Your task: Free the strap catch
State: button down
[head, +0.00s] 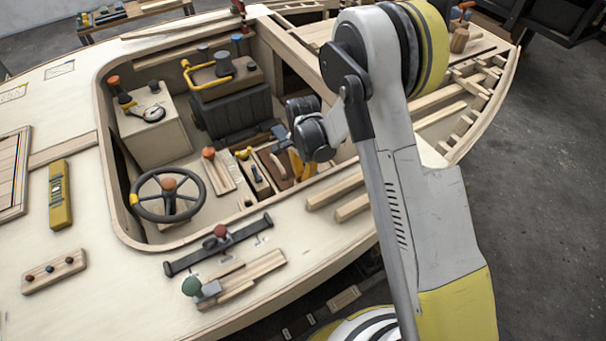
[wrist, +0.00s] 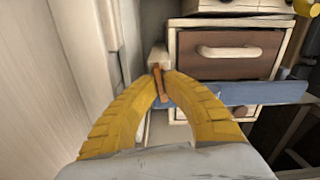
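In the wrist view a blue strap (wrist: 235,93) runs across the front of a small drawer cabinet. At its left end is the strap catch, a small orange-brown lever (wrist: 161,86) beside a pale block (wrist: 157,56). My gripper (wrist: 163,74) has its two yellow fingers curved in with the tips together on the catch lever, which stands nearly upright between them. In the head view my gripper (head: 296,162) reaches down into the cockpit beside the brown-fronted cabinet (head: 275,165); my arm hides part of it and the catch cannot be made out.
A brown drawer front (wrist: 228,53) with a pale handle is above the strap; another drawer is partly hidden below. A pale panel (wrist: 70,60) stands close on the left. In the head view a steering wheel (head: 169,195) and dark engine box (head: 232,112) are nearby.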

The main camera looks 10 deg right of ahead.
jog(key=n, duration=0.4)
jog(key=shift+a, duration=0.1)
jog(key=n, duration=0.4)
jog(key=shift+w+a+b, duration=0.1)
jog(key=shift+b, duration=0.2)
jog(key=n, duration=0.4)
jog(key=shift+a, duration=0.1)
jog(key=shift+a+n, duration=0.1)
jog(key=shift+n, duration=2.1)
jog(key=c, duration=1.5)
grip_release()
jog(key=shift+c, duration=0.2)
